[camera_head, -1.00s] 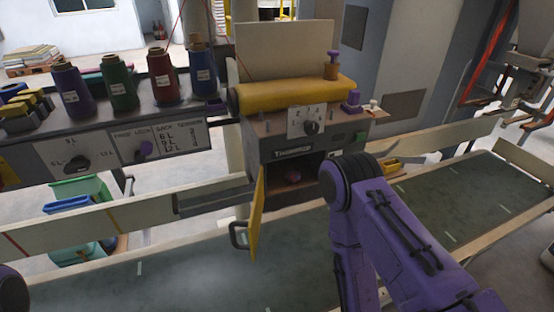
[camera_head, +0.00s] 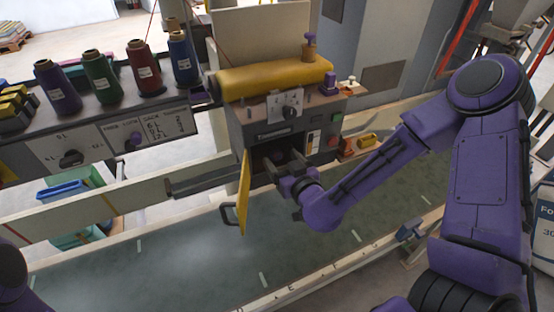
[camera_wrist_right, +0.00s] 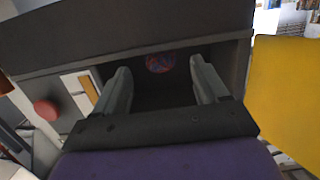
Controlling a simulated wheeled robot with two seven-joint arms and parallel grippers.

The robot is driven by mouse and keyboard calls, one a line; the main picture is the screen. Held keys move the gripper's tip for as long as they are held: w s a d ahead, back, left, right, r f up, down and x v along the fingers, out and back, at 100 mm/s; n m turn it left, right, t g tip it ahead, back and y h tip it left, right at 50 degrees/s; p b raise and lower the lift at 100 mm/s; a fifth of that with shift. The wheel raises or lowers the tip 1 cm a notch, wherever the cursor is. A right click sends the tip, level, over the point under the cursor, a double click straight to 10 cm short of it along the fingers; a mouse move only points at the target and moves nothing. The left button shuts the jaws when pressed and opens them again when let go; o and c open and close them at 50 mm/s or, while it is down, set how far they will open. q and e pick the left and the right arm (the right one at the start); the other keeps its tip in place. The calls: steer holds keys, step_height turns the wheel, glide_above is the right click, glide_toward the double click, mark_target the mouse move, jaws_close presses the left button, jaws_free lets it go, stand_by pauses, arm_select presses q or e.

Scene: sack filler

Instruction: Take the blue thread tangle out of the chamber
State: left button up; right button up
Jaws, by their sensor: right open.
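The chamber (camera_head: 262,160) is a dark opening in the front of the grey machine (camera_head: 250,125). Its yellow door (camera_head: 243,195) stands open on the left. A small round tangle (camera_wrist_right: 160,63) lies inside the chamber; in the right wrist view it looks mottled red and blue-purple. In the head view it is hard to make out behind my gripper. My right gripper (camera_head: 283,168) is open at the chamber mouth. In the right wrist view its fingers (camera_wrist_right: 164,90) are spread, with the tangle ahead between them, apart from both. My left gripper is not in view.
A red button (camera_wrist_right: 47,110) is beside the opening. Thread cones, including a blue one (camera_head: 182,58), stand on the panel at left. A yellow roller (camera_head: 272,77) tops the machine. The green conveyor (camera_head: 170,255) below is clear.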

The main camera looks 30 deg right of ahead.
mark_target(278, 154)
steer(key=w+p, duration=0.1)
steer(key=w, duration=0.3)
steer(key=shift+d+f, duration=0.1)
steer(key=shift+w+f, duration=0.1)
steer(key=shift+w, duration=0.05)
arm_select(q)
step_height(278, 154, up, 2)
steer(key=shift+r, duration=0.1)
arm_select(e)
steer(key=c, duration=1)
steer(key=shift+r, duration=0.2)
steer(key=shift+c, duration=0.3)
